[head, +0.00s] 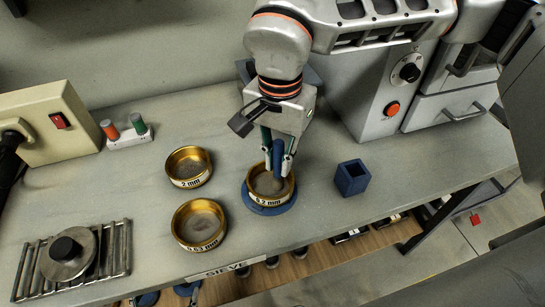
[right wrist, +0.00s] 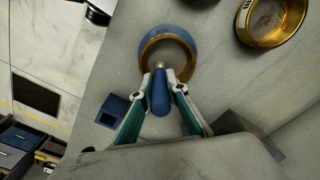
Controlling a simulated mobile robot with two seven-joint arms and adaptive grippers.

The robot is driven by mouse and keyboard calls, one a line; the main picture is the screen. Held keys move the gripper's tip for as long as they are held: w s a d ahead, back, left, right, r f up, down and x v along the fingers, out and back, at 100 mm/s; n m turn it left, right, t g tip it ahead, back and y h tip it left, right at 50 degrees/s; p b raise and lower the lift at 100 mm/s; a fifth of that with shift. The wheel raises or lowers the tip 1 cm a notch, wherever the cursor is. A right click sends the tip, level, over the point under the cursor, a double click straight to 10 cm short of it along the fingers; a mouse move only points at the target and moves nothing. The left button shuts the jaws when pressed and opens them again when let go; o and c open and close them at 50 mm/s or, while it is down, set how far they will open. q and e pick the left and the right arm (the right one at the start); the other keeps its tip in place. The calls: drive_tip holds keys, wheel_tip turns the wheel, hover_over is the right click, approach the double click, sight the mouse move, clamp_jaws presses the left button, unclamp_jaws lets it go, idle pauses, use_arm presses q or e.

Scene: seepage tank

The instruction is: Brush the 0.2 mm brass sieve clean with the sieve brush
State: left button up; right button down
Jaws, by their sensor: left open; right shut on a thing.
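The 0.2 mm brass sieve (head: 267,198) sits on a round blue base at the middle of the bench, with grey material inside. It also shows in the right wrist view (right wrist: 150,45). My right gripper (head: 279,160) is shut on the blue handle of the sieve brush (right wrist: 161,95) and holds it upright over this sieve. The brush's metal collar points into the sieve; its bristles are hard to make out, so I cannot tell whether they touch the mesh. My left gripper is not in view.
The 2 mm sieve (head: 188,167) and the 0.63 mm sieve (head: 199,225) stand to the left. An empty blue square holder (head: 352,178) stands to the right. A wire rack with a round weight (head: 67,255) is at front left. A grey machine (head: 385,90) stands behind right.

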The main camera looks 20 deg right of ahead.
drive_tip(key=shift+d, duration=0.15)
idle(0.3)
drive_tip(key=shift+w+a, duration=0.2)
drive_tip(key=shift+a, duration=0.4)
drive_tip(key=shift+w+a, duration=0.2)
drive_tip(key=shift+a, duration=0.35)
drive_tip(key=shift+w+a, duration=0.2)
drive_tip(key=shift+a, duration=0.35)
drive_tip(key=shift+w+a, duration=0.2)
drive_tip(key=shift+a, duration=0.3)
drive_tip(key=shift+s+d, duration=0.1)
drive_tip(key=shift+d, duration=0.1)
drive_tip(key=shift+s+d, duration=0.35)
drive_tip(key=shift+d, duration=0.55)
drive_tip(key=shift+d, duration=0.15)
